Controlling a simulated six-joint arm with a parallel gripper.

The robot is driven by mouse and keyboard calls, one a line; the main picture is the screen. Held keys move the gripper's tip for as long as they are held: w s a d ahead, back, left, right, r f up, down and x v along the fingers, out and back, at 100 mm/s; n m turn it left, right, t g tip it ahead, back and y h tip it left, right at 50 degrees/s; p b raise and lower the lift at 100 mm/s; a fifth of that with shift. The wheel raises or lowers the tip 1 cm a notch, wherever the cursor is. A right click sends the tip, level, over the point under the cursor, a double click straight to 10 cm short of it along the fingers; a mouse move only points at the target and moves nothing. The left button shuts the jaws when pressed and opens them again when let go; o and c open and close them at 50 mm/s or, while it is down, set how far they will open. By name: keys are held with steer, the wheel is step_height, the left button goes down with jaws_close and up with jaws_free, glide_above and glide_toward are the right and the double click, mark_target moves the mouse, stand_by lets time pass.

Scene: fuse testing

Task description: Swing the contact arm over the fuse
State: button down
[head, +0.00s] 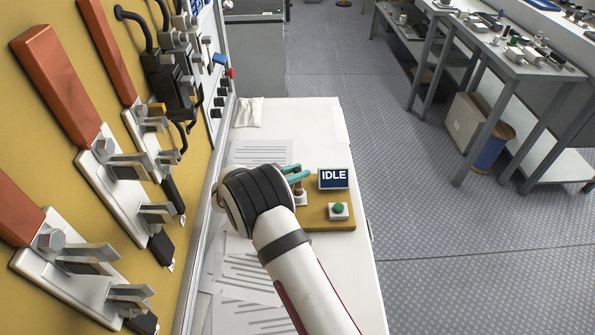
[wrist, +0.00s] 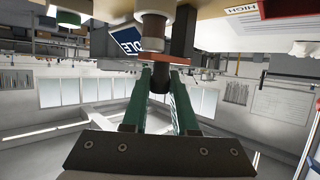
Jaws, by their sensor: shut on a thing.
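My gripper (head: 298,175) is over the tan test board (head: 318,222) on the white bench. In the wrist view its two green fingers (wrist: 162,85) are closed on a black knob (wrist: 160,80). The knob sits against a flat copper-coloured bar (wrist: 128,59), which looks like the contact arm. Beyond the bar, a copper-coloured and pale cylinder (wrist: 154,28) shows; I cannot tell whether it is the fuse or a post, or whether the bar touches it. In the head view my gripper hides most of this. The board's display (head: 333,178) reads IDLE.
A green button (head: 339,209) stands on the board right of my gripper. Printed sheets (head: 250,270) lie on the bench. A yellow panel (head: 190,215) with red-handled switches rises at the left. Open floor (head: 450,235) lies to the right.

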steer(key=c, duration=0.7)
jaws_free()
steer(key=v, duration=0.7)
steer(key=shift+s+a+r, duration=0.1)
steer(key=shift+s+a, duration=0.05)
steer(key=w+r+t+y, duration=0.2)
steer(key=w+r+y, duration=0.3)
steer(key=r, duration=0.4)
steer(key=s+a+r+n+g+y, duration=0.2)
steer(key=s+r+n+y, duration=0.2)
steer(key=s+r+y, duration=0.35)
steer(key=s+d+f+g, duration=0.2)
steer(key=s+d+g, duration=0.1)
steer(key=s, duration=0.8)
steer(key=s+d+f+g, duration=0.2)
steer(key=s+d+g, duration=0.1)
steer(key=s, duration=0.9)
steer(key=s+d+f+g+h, duration=0.1)
steer(key=s+d, duration=0.4)
steer(key=s, duration=0.7)
steer(key=shift+s+d+f+g, duration=0.15)
steer(key=shift+f+g, duration=0.15)
steer(key=shift+g, duration=0.35)
steer(key=shift+s+d+f+g, duration=0.15)
steer(key=shift+f+g, duration=0.15)
steer(key=shift+g, duration=0.35)
